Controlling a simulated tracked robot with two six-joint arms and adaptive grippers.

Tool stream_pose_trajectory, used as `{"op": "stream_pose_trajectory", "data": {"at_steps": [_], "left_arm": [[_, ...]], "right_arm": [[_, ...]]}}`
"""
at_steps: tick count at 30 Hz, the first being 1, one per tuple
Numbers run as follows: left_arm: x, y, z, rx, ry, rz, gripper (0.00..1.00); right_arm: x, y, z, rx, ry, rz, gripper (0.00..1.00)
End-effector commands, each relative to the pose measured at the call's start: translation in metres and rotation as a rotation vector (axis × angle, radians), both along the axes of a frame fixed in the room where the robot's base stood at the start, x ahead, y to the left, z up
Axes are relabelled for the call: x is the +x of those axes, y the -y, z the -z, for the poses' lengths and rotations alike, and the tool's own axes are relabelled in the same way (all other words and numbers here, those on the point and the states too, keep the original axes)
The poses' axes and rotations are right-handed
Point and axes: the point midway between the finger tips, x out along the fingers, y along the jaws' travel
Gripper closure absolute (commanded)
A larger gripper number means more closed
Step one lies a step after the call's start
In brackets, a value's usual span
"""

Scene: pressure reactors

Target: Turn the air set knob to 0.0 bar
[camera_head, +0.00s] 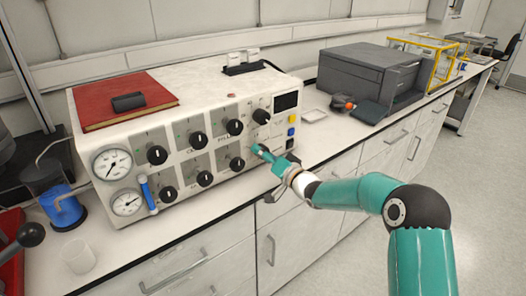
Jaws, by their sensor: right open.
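A white control box (190,85) stands on the bench with two rows of black knobs on its front. Upper-row knobs include one at the left (157,155) and one at the right (261,116). The labels are too small to read, so I cannot tell which is the air set knob. My right gripper (262,152) is open at the lower right of the panel, right of a lower-row knob (237,164). It covers part of the panel there; whether it touches a knob I cannot tell. Two round gauges (112,163) sit at the panel's left. My left gripper is out of view.
A red book (122,100) with a small black object lies on the box. A dark grey machine (367,76) and a yellow-framed case (425,55) stand to the right. A blue-based device (63,211) and a clear cup (77,256) stand at the left.

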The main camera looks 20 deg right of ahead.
Motion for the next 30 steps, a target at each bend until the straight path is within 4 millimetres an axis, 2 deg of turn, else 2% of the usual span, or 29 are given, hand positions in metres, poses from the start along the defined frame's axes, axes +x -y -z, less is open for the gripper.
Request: {"op": "stream_pose_trajectory", "data": {"at_steps": [4, 13, 24, 30], "left_arm": [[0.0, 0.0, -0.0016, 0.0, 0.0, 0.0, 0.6], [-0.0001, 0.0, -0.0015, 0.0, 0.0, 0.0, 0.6], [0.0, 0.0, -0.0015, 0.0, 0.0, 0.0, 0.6], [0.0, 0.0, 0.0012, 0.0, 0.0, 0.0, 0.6]], "right_arm": [[0.0075, -0.0026, 0.0001, -0.001, 0.0, 0.001, 0.32], [0.0083, -0.0021, 0.0006, 0.0, -0.001, 0.001, 0.32], [0.0081, -0.0016, 0.0008, 0.0, -0.001, 0.003, 0.92], [0.0081, -0.0014, 0.0019, -0.011, 0.002, 0.004, 0.92]]}}
